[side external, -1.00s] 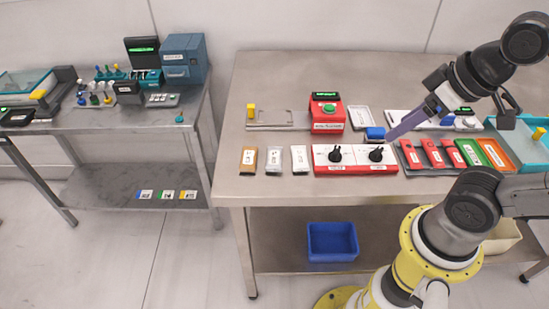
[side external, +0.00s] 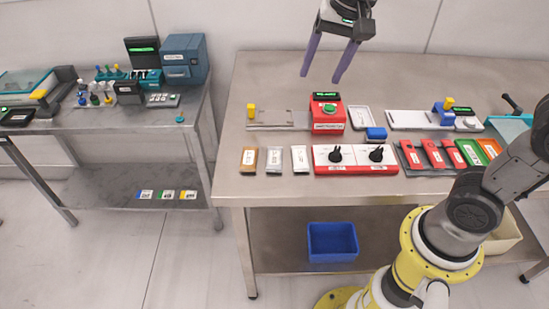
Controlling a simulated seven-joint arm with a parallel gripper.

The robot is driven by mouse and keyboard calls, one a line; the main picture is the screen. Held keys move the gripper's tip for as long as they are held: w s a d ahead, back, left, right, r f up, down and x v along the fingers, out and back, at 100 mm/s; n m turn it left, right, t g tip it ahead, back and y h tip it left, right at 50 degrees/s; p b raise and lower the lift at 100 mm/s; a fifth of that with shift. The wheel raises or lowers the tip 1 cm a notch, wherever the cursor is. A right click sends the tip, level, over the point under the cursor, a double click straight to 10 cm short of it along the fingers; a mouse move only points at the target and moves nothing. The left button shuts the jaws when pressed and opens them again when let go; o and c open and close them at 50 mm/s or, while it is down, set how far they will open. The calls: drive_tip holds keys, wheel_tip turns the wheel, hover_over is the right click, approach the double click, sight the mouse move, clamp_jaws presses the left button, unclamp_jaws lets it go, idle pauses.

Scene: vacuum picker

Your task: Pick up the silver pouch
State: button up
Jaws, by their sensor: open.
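Three small pouches lie in a row near the front left of the steel table (side external: 300,80). The silver pouch (side external: 274,160) is the middle one, with a brown pouch (side external: 248,160) on its left and a white pouch (side external: 300,159) with a dark lower edge on its right. All lie flat, with small gaps between them. My gripper (side external: 322,80) hangs above the back of the table, its two long purple fingers spread and pointing down. It is open and empty, well above the pouches and to their right.
A red-and-white panel with two black knobs (side external: 355,159) sits just right of the pouches. Behind are a red device with a green button (side external: 328,118) and a yellow-knobbed fixture (side external: 252,112). A blue bin (side external: 332,242) stands on the lower shelf.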

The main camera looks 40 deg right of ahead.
drive_tip(key=w+a+f+g, duration=0.1)
drive_tip(key=w+a+f, duration=0.1)
drive_tip(key=w+f, duration=0.3)
drive_tip(key=g, duration=0.2)
hover_over(274, 156)
wheel_tip(274, 156, down, 14)
drive_tip(key=shift+a+r, duration=0.1)
drive_tip(key=shift+s+f, duration=0.1)
drive_tip(key=shift+f, duration=3)
clamp_jaws()
